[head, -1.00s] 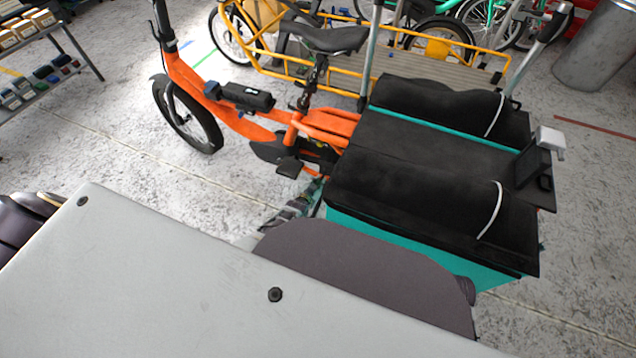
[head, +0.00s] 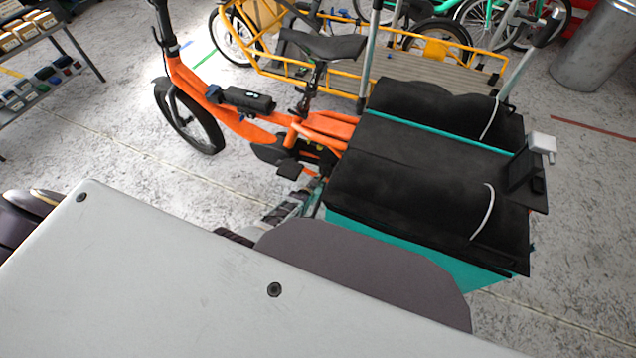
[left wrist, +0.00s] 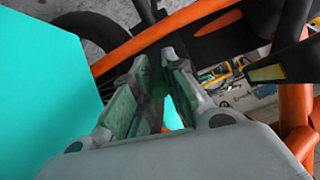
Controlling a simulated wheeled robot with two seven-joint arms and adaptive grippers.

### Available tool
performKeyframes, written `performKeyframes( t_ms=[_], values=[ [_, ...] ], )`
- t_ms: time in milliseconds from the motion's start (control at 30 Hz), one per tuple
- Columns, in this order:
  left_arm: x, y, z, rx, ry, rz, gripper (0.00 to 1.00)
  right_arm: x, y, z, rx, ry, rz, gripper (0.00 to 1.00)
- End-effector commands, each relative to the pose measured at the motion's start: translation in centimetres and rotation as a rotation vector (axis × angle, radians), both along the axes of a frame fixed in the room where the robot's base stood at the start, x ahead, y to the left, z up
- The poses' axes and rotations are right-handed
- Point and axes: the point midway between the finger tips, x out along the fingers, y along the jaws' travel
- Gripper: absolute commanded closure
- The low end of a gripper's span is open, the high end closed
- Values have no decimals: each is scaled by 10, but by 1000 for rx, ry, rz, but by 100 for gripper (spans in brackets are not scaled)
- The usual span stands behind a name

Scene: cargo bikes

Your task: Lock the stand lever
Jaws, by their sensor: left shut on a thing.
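The orange cargo bike (head: 230,120) stands with its teal box (head: 430,252) and black cover on the right in the head view. My left gripper (head: 312,192) reaches in low beside the box's front left corner, under the rear frame. In the left wrist view, its two green-padded fingers (left wrist: 162,62) are drawn close together at the tips, between the teal panel (left wrist: 45,80) and the orange frame tubes. They are shut on a thin part, taken as the stand lever, which the fingers almost wholly hide. My right gripper is not in view.
A black bar with a yellow stripe (left wrist: 275,70) lies right of the fingers. A yellow cargo bike (head: 440,55) stands close behind, a metal bin (head: 597,45) at the upper right, and a shelf rack (head: 50,75) at the upper left.

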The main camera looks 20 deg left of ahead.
Motion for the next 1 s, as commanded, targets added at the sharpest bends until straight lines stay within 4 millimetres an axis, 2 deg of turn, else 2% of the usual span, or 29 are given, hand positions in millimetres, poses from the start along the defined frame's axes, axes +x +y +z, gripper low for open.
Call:
performKeyframes(
  t_ms=[467, 500, 667, 1000],
  values=[
    [0, 0, 0, 0, 4, 0, 100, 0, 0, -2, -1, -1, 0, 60],
    [0, 0, 0, 0, 4, 0, 81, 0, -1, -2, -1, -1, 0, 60],
    [0, 0, 0, 0, 4, 0, 62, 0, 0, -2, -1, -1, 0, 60],
    [0, 0, 0, 0, 3, 0, 62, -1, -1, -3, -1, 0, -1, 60]
  ],
)
